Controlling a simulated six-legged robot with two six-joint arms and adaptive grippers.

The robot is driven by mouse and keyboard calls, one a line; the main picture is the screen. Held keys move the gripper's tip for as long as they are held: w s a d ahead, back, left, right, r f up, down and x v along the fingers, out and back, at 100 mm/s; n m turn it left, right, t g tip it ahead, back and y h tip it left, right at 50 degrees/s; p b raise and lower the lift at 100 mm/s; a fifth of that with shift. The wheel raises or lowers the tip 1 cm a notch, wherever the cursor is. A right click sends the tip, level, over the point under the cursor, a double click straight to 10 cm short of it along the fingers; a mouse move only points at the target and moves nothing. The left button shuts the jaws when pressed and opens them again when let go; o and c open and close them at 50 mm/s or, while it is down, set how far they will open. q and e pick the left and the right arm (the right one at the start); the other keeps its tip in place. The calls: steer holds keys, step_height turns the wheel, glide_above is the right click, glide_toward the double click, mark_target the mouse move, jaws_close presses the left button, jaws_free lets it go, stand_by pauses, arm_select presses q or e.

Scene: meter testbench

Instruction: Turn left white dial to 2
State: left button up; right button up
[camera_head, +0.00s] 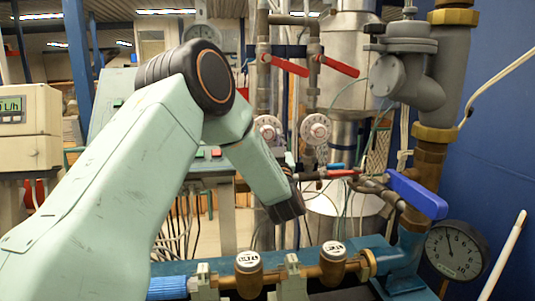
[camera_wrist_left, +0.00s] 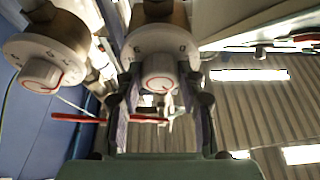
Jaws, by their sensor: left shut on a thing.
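The left white dial (camera_head: 267,127) is a round white knob on the pipework at the middle of the head view. In the left wrist view, a white dial (camera_wrist_left: 161,52) with a smaller front knob and a red mark sits between the fingers of my left gripper (camera_wrist_left: 160,88). The fingers are shut on its front knob, one on each side. In the head view, my left gripper (camera_head: 291,165) is partly hidden by its own arm. The dial numbers are too small to read. My right gripper is not in view.
A second white dial (camera_head: 316,129) is close by on the right; it also shows in the left wrist view (camera_wrist_left: 45,52). Red lever handles (camera_head: 288,65) are above the dials. A blue lever (camera_head: 417,194) and a pressure gauge (camera_head: 455,249) are at the right.

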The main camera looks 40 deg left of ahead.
arm_select(q)
steer(key=n+b, duration=0.1)
steer(key=n+g+b, duration=0.1)
steer(key=n, duration=0.1)
steer(key=n+g+y+b, duration=0.1)
steer(key=n, duration=0.1)
steer(key=shift+w+d+f+b, duration=0.1)
steer(key=shift+d+f+b, duration=0.1)
steer(key=shift+f+b, duration=0.15)
steer(key=n+g+b, duration=0.1)
steer(key=n+g, duration=0.1)
steer(key=n, duration=0.1)
steer(key=shift+n+y+b, duration=0.3)
steer(key=shift+y+b, duration=0.05)
steer(key=shift+y, duration=0.05)
steer(key=shift+r+n+g+b, duration=0.15)
steer(key=shift+n+g+b, duration=0.5)
steer(key=shift+n, duration=0.55)
steer(key=shift+n+g, duration=0.35)
steer(key=shift+n, duration=0.05)
steer(key=o, duration=1.2)
steer(key=shift+d+r, duration=0.15)
steer(key=shift+r, duration=0.15)
steer(key=shift+c, duration=0.2)
